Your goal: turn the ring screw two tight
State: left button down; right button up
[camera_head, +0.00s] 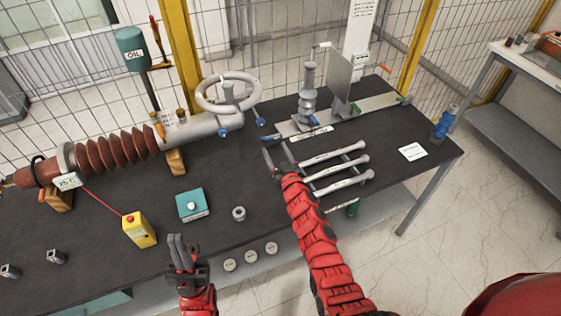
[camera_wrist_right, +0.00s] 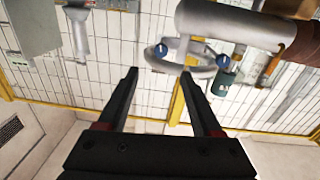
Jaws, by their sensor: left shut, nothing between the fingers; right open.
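A grey ring (camera_head: 228,92) sits at the right end of the bushing's grey cylinder (camera_head: 190,133). One blue-headed screw (camera_head: 223,132) shows at the cylinder below the ring, and another blue-headed screw (camera_head: 261,122) shows at the ring's lower right. I cannot tell which is screw two. In the right wrist view, two blue screw heads (camera_wrist_right: 161,50) (camera_wrist_right: 223,60) show beyond the fingertips. My right gripper (camera_head: 277,150) is open and empty, just below and right of the right-hand screw, apart from it. My left gripper (camera_head: 179,242) is shut and empty near the table's front edge.
Several grey wrenches (camera_head: 335,170) lie right of my right gripper. A grey clamp stand (camera_head: 308,95) stands behind it. A teal box (camera_head: 192,204), a nut (camera_head: 239,213) and a yellow button box (camera_head: 139,229) sit in front. The brown ribbed bushing (camera_head: 115,153) spans the left.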

jog(key=shift+v, duration=2.3)
jog(key=shift+a, duration=0.1)
